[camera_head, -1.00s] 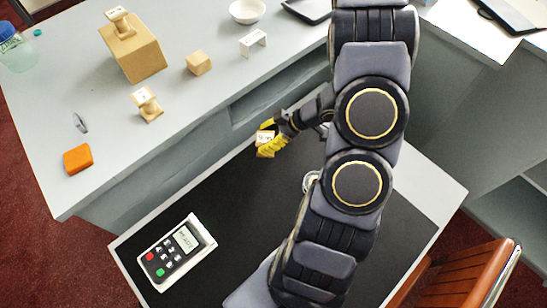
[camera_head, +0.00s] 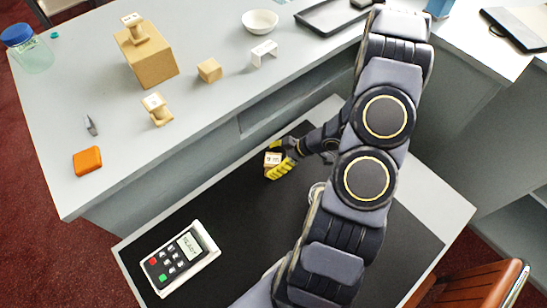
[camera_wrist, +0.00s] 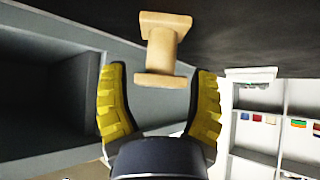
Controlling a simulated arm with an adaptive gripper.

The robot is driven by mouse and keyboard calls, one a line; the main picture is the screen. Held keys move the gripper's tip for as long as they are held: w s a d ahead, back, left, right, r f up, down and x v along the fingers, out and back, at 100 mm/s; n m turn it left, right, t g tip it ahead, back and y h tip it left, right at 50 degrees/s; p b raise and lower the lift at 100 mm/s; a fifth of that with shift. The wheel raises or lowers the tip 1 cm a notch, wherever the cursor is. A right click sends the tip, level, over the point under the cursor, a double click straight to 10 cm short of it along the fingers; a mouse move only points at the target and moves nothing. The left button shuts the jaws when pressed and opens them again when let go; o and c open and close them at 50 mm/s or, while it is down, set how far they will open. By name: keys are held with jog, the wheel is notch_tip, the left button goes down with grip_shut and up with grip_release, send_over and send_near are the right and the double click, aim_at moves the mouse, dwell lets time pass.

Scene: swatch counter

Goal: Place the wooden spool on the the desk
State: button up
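A small wooden spool (camera_head: 272,158) with a pale label on its top is at my gripper (camera_head: 279,165), over the black-topped desk (camera_head: 232,212). In the wrist view the spool (camera_wrist: 162,50) sits between the yellow fingertips of my gripper (camera_wrist: 161,72), with a visible gap on each side, so the gripper is open around it. The spool's far flange appears against the dark desk top; exact contact is hard to tell. Part of the spool is hidden by the fingers in the head view.
On the grey counter (camera_head: 200,110) are another spool (camera_head: 157,110), a spool (camera_head: 132,28) on a wooden block (camera_head: 147,65), a small cube (camera_head: 209,70), an orange block (camera_head: 87,161) and a white bowl (camera_head: 260,21). A card terminal (camera_head: 180,257) lies on the desk's left. A chair (camera_head: 470,288) stands right.

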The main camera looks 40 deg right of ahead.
dwell(0.3)
jog(key=shift+r, duration=0.2)
jog(key=v, duration=1.2)
jog(key=w+d+r+h, duration=0.4)
jog(key=w+d+h, duration=0.2)
jog(key=w+d, duration=0.1)
jog(key=w+d+r+m+h, duration=0.1)
jog(key=w+r+m+h, duration=0.1)
jog(key=r+h, duration=0.3)
jog(key=w+d+r+m+h, duration=0.2)
jog(key=r, duration=0.6)
jog(key=s+a+m+g+y, duration=0.1)
jog(key=s+a+g+y, duration=0.1)
jog(key=s+a, duration=0.4)
jog(key=s+a+r+m+g+y, duration=0.1)
jog(key=s+a, duration=0.6)
jog(key=a, duration=0.8)
jog(key=s+a+m+g+y, duration=0.3)
jog(key=s+a+g, duration=0.2)
jog(key=a, duration=0.6)
jog(key=shift+s+r+y, duration=0.25)
jog(key=shift+s+y, duration=0.05)
jog(key=shift+s, duration=0.85)
